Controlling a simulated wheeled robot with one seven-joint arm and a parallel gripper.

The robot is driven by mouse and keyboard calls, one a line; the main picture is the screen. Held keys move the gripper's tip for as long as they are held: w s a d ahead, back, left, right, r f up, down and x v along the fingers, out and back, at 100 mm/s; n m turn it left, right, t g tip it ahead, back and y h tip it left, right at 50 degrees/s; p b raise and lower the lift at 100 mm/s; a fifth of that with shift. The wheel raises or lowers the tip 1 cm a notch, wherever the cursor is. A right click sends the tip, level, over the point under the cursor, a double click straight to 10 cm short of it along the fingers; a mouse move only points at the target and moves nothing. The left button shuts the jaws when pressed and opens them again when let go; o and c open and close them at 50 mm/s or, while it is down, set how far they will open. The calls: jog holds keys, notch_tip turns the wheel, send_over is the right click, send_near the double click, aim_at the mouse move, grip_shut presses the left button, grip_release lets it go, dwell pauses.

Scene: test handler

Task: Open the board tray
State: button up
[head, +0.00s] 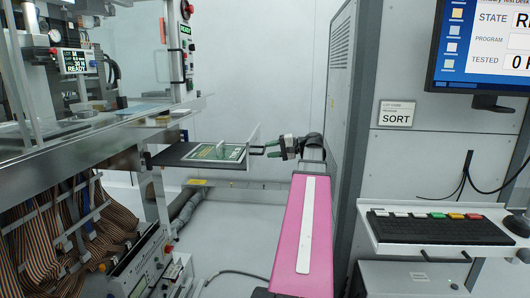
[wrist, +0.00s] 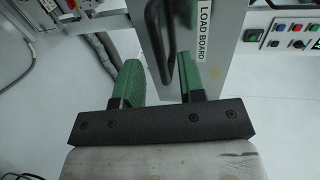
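The board tray (head: 170,155) is a dark flat slide sticking out to the right from the machine on the left. A green board (head: 218,152) lies on it. Its pale upright front panel (head: 253,146) carries a black handle (head: 265,148). In the wrist view the panel (wrist: 222,60) reads "LOAD BOARD", and the handle (wrist: 168,42) stands out from it. My gripper (head: 272,150) is at the handle, right of the panel. In the wrist view my gripper's green fingers (wrist: 160,75) are apart, with the handle's end over the gap. Contact with the handle cannot be told.
The machine's metal deck (head: 120,130) is at the left, with ribbon cables (head: 60,230) below. A grey cabinet (head: 345,110) stands close to the right of my arm. A keyboard shelf (head: 450,232) juts out at the right. Open floor lies below the tray.

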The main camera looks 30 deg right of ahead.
jog(key=v, duration=0.7)
jog(key=shift+s+d, duration=0.2)
jog(key=shift+d, duration=0.05)
jog(key=w+a+f+g+h, duration=0.2)
jog(key=a+f+g, duration=0.1)
jog(key=a+f, duration=0.8)
jog(key=w+a+f+g+h, duration=0.2)
jog(key=a+f+h, duration=0.1)
jog(key=a+f, duration=0.75)
jog(key=s+a+f+n+g+h, duration=0.2)
jog(key=s+a+f+n+h, duration=0.1)
jog(key=a+f, duration=0.4)
jog(key=s+a+f+n+g+h, duration=0.1)
jog(key=s+a+f+n+h, duration=0.2)
jog(key=f, duration=1)
jog(key=s+a+h, duration=0.2)
jog(key=s+a, duration=0.1)
jog(key=a, duration=0.2)
jog(key=shift+s+f+n+g, duration=0.25)
jog(key=shift+f+n+g, duration=0.1)
jog(key=shift+n+g, duration=0.05)
